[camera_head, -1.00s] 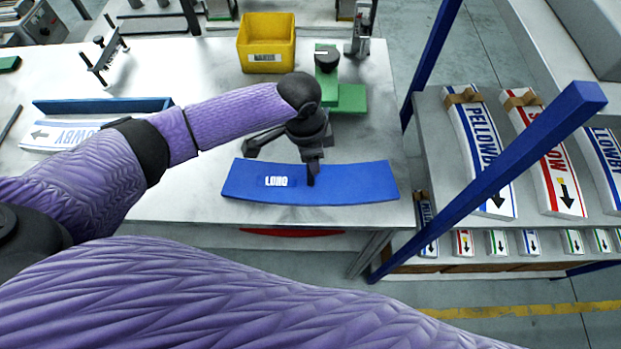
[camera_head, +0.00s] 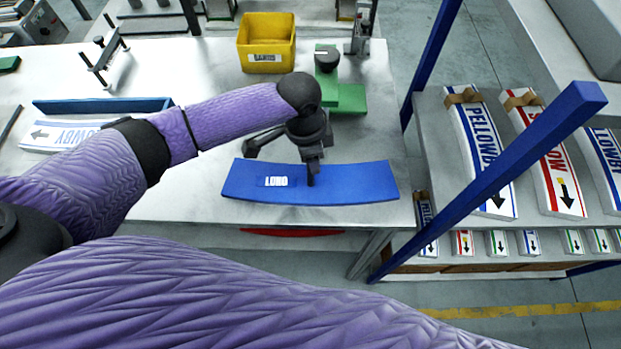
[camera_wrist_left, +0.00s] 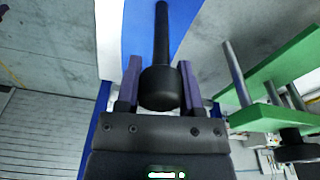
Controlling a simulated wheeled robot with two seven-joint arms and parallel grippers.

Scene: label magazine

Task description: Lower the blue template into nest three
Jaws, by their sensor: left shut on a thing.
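My left gripper (camera_head: 311,160) is over the plate's middle, shut on the dark handle. In the left wrist view the gripper (camera_wrist_left: 159,75) has a finger on each side of the dark round knob (camera_wrist_left: 160,90), and its stem runs to the blue template (camera_wrist_left: 150,35). I cannot tell whether the plate touches the table. Nest three cannot be identified. My right gripper is not in view.
A green fixture with a black knob (camera_head: 327,60) stands behind the template, beside a yellow bin (camera_head: 266,45). A white labelled piece (camera_head: 65,137) lies at left by a blue bar (camera_head: 103,104). A blue-framed rack (camera_head: 490,180) stands at right.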

